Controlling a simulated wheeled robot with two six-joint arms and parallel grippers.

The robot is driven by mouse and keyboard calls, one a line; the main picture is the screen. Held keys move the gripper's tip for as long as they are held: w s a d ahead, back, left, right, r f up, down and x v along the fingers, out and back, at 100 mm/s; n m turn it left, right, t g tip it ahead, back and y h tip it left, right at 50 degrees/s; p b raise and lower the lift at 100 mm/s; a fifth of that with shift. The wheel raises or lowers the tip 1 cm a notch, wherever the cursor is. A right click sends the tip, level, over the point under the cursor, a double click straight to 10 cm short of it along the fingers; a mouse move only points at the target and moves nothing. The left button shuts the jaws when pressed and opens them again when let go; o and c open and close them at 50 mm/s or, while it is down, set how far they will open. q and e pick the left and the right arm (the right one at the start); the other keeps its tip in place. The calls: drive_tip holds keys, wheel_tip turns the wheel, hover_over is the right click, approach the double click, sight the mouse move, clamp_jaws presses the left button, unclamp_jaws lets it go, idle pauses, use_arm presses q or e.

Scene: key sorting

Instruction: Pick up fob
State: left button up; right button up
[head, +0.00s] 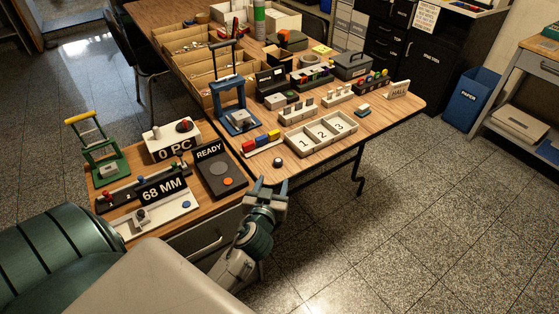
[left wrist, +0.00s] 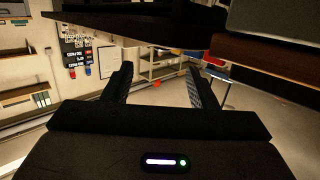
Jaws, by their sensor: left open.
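A small dark round piece with a pale top (head: 278,162) lies near the front edge of the table. It may be the fob, but it is too small to be sure. My left gripper (head: 271,184) is just in front of that edge, nearer the camera than the piece and apart from it. In the left wrist view its two fingers (left wrist: 159,88) are spread, with nothing between them. The piece does not show in that view. My right gripper is not in view.
The wooden table (head: 385,128) holds a numbered tray (head: 322,133), red, yellow and blue blocks (head: 262,141) and a blue press (head: 236,115). A READY panel (head: 221,170) stands to the left. A dark slab edge (left wrist: 130,25) crosses above the fingers in the wrist view.

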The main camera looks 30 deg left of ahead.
sight(277, 164)
use_arm(q)
drive_tip(key=x, duration=0.3)
drive_tip(key=shift+w+a+r+p, duration=0.1)
drive_tip(key=shift+w+p, duration=0.05)
drive_tip(key=shift+p, duration=0.15)
drive_tip(key=p+x, duration=0.1)
drive_tip(key=x, duration=0.3)
drive_tip(key=shift+w+a, duration=0.25)
drive_tip(key=shift+a, duration=0.1)
drive_tip(key=shift+w, duration=0.15)
drive_tip(key=c, duration=1)
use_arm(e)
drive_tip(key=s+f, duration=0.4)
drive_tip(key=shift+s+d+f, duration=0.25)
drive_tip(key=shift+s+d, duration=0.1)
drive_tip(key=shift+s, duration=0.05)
